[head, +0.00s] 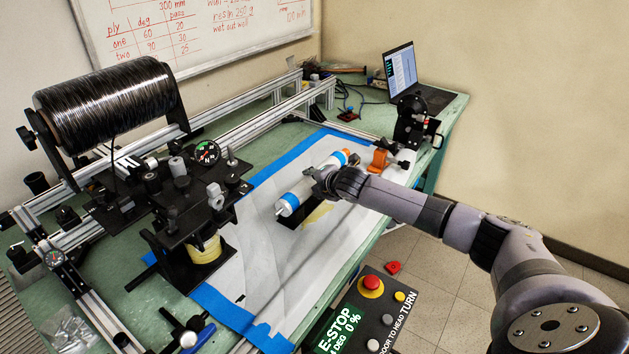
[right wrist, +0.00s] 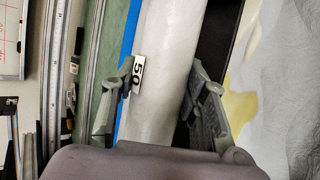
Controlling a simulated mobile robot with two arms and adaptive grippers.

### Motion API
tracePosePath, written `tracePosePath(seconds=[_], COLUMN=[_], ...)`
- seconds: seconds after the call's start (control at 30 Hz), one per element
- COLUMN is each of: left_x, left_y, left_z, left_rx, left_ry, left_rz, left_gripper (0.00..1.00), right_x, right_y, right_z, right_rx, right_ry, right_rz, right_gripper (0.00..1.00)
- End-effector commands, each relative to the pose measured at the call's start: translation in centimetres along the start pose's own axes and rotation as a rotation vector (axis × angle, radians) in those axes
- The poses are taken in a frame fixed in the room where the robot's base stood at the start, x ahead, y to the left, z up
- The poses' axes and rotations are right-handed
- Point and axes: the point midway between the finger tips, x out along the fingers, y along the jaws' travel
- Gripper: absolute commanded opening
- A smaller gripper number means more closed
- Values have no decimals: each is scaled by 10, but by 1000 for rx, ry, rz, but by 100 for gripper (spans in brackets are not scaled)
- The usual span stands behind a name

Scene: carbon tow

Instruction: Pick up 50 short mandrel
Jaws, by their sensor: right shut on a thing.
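The 50 short mandrel (head: 297,196) is a white cylinder with blue bands near its ends, lying lengthwise over a black rest on the paper-covered bench. In the right wrist view the mandrel (right wrist: 165,65) runs between my fingers, and a small tag reading "50" (right wrist: 138,76) shows on its side. My right gripper (head: 324,180) is shut on the mandrel near its middle, one finger on each side; the gripper also shows in the right wrist view (right wrist: 162,84). I cannot tell whether the mandrel touches the rest. My left gripper is not in view.
A winding machine with a black tow spool (head: 108,100) fills the left of the bench. An orange block (head: 379,160), a black stand (head: 411,122) and a laptop (head: 402,72) are at the far right. An E-stop panel (head: 365,315) is at the front. White paper (head: 262,262) around the mandrel is mostly clear.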

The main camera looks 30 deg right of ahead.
Motion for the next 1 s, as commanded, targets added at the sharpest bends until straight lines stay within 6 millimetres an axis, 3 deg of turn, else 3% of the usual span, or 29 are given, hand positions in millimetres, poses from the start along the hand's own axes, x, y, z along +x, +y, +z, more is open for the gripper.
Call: tracePosePath(seconds=[0.17, 0.57, 0.77, 1.0], left_x=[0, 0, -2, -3], left_y=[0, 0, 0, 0], left_z=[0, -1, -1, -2], left_rx=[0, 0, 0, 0], left_ry=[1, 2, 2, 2], left_rz=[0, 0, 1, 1], left_gripper=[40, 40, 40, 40], right_x=[0, -4, -21, -57], right_y=[-1, 8, 33, 88], right_z=[0, 3, 10, 25], right_rx=[-1, -1, -1, -1], right_ry=[0, -1, -2, -3], right_rz=[-2, 3, 8, 10], right_gripper=[0, 0, 0, 0])
